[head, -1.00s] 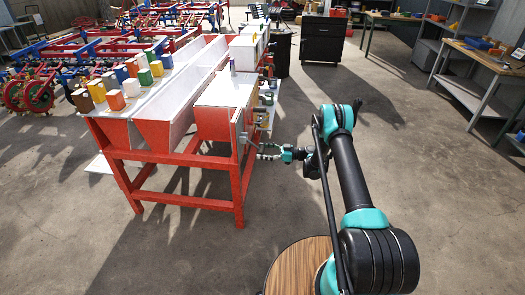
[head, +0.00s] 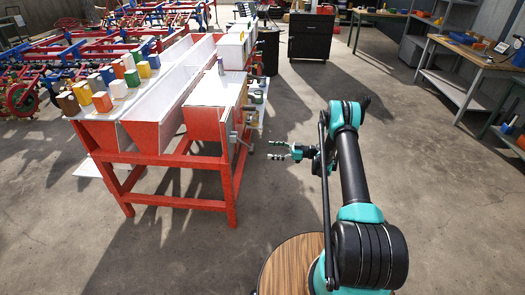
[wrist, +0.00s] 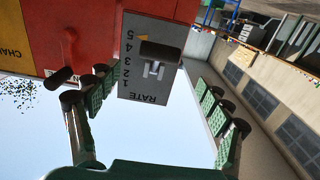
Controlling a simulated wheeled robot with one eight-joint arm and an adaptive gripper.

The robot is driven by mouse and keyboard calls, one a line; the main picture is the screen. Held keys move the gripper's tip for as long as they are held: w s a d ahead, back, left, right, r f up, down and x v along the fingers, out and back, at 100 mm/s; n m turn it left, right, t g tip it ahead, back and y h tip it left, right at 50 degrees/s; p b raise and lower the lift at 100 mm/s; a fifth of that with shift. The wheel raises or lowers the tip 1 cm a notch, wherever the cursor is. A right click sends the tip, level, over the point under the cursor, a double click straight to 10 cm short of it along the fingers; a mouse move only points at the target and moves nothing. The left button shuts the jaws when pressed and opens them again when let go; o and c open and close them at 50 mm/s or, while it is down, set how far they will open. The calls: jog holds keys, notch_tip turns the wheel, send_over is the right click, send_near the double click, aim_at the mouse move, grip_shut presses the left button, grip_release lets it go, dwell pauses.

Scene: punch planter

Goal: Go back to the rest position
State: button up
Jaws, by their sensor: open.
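My gripper (head: 279,151) is open and empty in the head view, to the right of the red planter (head: 180,160) and apart from it. In the wrist view, its green-padded fingers (wrist: 155,108) are spread wide to the left and right. Between and beyond them is a grey RATE plate (wrist: 148,60) numbered 1 to 5, with a dark lever knob (wrist: 160,52) near its middle. A red panel (wrist: 70,30) with a dark-tipped red handle is left of the plate. The fingers do not visibly hold either handle.
Several coloured blocks (head: 129,78) stand along the planter's left edge. Concrete floor (head: 420,190) is open to the right. Workbenches (head: 480,62) and a black cabinet (head: 311,36) stand farther back.

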jog(key=shift+d, duration=1)
